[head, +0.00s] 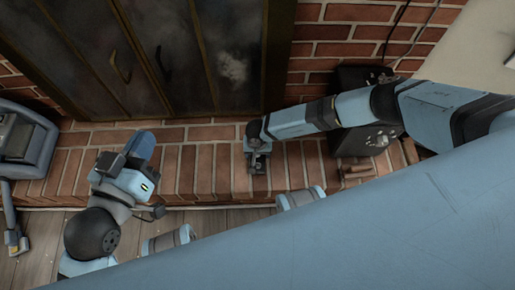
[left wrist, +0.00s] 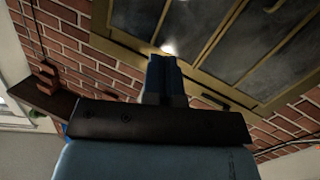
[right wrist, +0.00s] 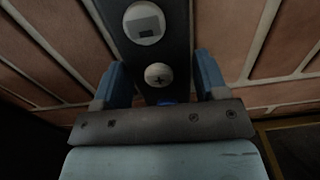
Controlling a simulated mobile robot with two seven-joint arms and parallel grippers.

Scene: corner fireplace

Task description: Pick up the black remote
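The black remote (right wrist: 150,45) lies on the brick hearth, long and dark with pale round buttons, between the two blue fingers of my right gripper (right wrist: 162,75). The fingers stand apart, one on each side of it; whether they touch its sides is hard to tell. In the head view my right gripper (head: 258,163) is low over the hearth in front of the fireplace doors and mostly covers the remote. My left gripper (head: 140,147) is over the hearth further left. In the left wrist view its fingers (left wrist: 166,62) are together with nothing between them.
The brick hearth (head: 205,170) runs across the view below dark glass fireplace doors (head: 180,50). A black box-like object (head: 365,75) stands at the right beside my right arm. A grey-blue appliance (head: 30,140) is at the far left. The hearth between my grippers is clear.

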